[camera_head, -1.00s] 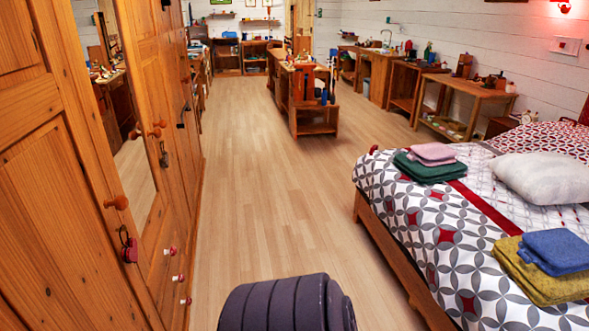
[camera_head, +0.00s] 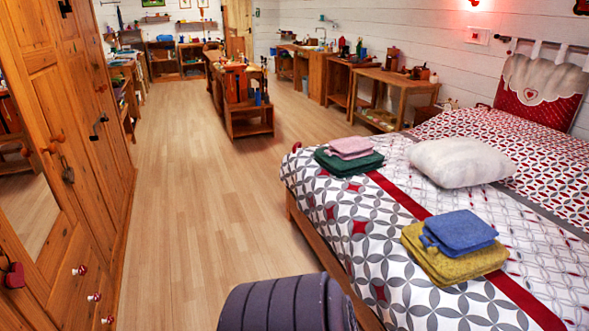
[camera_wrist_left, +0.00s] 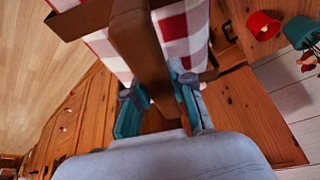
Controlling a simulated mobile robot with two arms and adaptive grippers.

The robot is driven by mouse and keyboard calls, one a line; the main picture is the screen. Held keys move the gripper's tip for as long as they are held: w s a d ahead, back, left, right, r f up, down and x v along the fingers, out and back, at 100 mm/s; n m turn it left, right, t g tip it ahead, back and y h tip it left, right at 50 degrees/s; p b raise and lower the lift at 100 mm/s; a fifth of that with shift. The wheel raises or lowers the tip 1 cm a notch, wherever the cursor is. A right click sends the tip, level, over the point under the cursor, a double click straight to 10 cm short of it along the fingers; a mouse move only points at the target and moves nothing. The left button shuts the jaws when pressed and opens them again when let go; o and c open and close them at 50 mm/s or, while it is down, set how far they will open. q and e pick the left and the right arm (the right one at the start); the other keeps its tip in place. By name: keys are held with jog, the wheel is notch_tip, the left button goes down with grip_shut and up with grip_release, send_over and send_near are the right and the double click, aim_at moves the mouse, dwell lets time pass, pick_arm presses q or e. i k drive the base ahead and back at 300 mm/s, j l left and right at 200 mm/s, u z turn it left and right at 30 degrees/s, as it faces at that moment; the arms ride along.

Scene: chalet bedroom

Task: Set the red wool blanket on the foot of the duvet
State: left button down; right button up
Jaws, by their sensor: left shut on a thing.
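In the left wrist view, my left gripper (camera_wrist_left: 160,102) has its teal fingers closed on a brown strap or handle (camera_wrist_left: 150,55). Red-and-white checked cloth (camera_wrist_left: 182,35) shows on both sides of this strap; it may be the red wool blanket, but I see only part of it. Neither gripper shows in the head view. The duvet (camera_head: 405,290), white with grey rings and red patches, covers the bed at the right. Its foot is the side towards the floor, away from the red headboard (camera_head: 540,92).
A pink folded cloth (camera_head: 351,147) on a green one (camera_head: 348,163), and a blue one (camera_head: 460,231) on a yellow one (camera_head: 455,263), lie on the duvet. A white pillow (camera_head: 460,161) lies behind them. A wooden wardrobe (camera_head: 45,130) stands left; the floor (camera_head: 205,200) between is clear.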

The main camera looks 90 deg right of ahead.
aim_at(385, 200)
jog(key=z, duration=3.85)
jog(key=i+j+z, duration=0.15)
jog(key=z, duration=0.25)
jog(key=i+j+z, duration=0.1)
jog(key=j+z, duration=0.3)
jog(key=i+j+z, duration=0.1)
jog(key=j+z, duration=0.2)
jog(key=z, duration=0.15)
jog(key=i+j, duration=0.1)
jog(key=j, duration=0.95)
jog(key=i+j, duration=0.15)
jog(key=j, duration=0.35)
jog(key=i+j, duration=0.1)
jog(key=j, duration=0.45)
jog(key=i+j, duration=0.1)
jog(key=j, duration=0.95)
jog(key=i, duration=0.5)
